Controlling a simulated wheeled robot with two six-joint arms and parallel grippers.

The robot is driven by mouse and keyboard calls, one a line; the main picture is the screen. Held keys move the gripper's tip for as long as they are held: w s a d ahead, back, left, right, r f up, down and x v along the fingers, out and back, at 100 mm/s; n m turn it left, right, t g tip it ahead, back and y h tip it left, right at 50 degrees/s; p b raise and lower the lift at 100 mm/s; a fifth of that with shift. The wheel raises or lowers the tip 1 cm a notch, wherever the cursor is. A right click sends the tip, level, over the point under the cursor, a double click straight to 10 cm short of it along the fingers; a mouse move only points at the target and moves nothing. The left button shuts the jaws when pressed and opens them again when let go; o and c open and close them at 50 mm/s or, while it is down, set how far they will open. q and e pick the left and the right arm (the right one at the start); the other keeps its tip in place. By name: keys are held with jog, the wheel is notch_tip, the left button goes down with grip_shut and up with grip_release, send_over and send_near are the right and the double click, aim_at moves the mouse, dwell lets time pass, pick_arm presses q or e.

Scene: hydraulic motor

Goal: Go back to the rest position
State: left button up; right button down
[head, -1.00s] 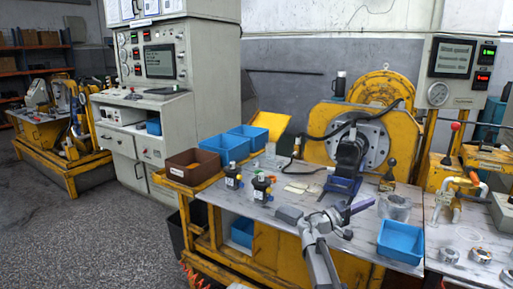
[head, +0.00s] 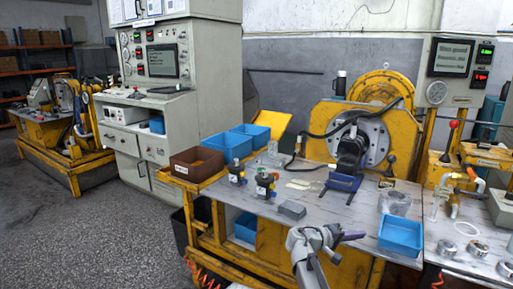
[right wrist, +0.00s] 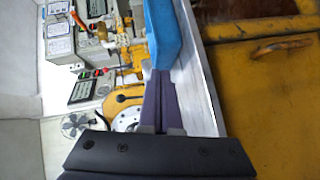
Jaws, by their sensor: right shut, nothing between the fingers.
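My right gripper (head: 358,236) is in front of the workbench's near edge, low in the head view, with its purple fingers pointing right. It is shut and empty. In the right wrist view its two purple fingers (right wrist: 158,102) lie together, with nothing between them. My left gripper is not in view.
The metal workbench (head: 335,215) holds a grey block (head: 292,209), a blue bin (head: 401,236) near the gripper, a clear jar (head: 395,202), two small black valves and a dark motor (head: 350,150) on a blue stand. Rings (head: 446,248) lie on the right-hand table. Open floor is at left.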

jog(key=s+a+f+n+g+y, duration=0.1)
jog(key=s+a+f+g+y, duration=0.1)
jog(key=s+a+f+y, duration=0.55)
jog(key=s+a+f+n+g+y, duration=0.15)
jog(key=s+a+f, duration=0.25)
jog(key=s+a, duration=0.6)
jog(key=s+a+f+n+g+y, duration=0.1)
jog(key=s+a+f+y, duration=0.45)
jog(key=s+a, duration=0.35)
notch_tip(320, 180, up, 30)
jog(key=p, duration=3)
jog(key=shift+w+m+p, duration=0.2)
jog(key=shift+m+p, duration=0.15)
jog(key=shift+d+f, duration=0.1)
jog(key=shift+f, duration=0.05)
